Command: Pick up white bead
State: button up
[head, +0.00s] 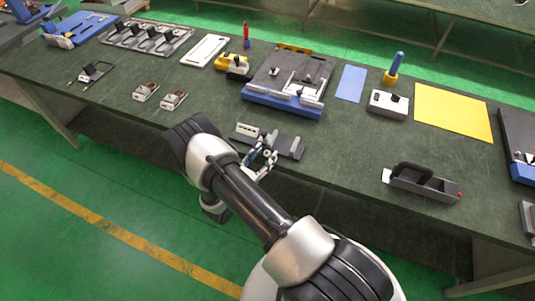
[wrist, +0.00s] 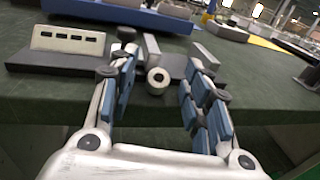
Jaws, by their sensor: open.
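The white bead (wrist: 158,81) is a small pale cylinder with a dark hole in its near end. It shows in the wrist view between my two blue-padded fingers, a little beyond the middle of the jaws, at the front of a dark block. My gripper (wrist: 161,68) is open, with a gap on both sides of the bead. In the head view my gripper (head: 264,158) is at the front edge of the table, beside a dark fixture (head: 286,146). The bead cannot be told apart from the gripper there.
A grey slotted block (wrist: 68,40) stands left of the bead. Behind the fixture is a large blue and grey station (head: 283,102). A dark grey box (head: 423,184) sits on the right. The green tabletop (head: 340,150) is clear between them.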

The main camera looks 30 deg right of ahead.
jog(key=c, duration=0.9)
jog(key=shift+r, duration=0.1)
jog(key=shift+c, duration=0.2)
notch_tip(320, 180, up, 20)
jog(key=p, duration=0.5)
jog(key=s+a+f+n+t+y+b, duration=0.2)
jog(key=a+n+t+y+b, duration=0.4)
jog(key=a, duration=0.8)
jog(key=shift+f+n+t+y, duration=0.3)
jog(key=shift+n+t+y, duration=0.2)
jog(key=shift+t+y, duration=0.25)
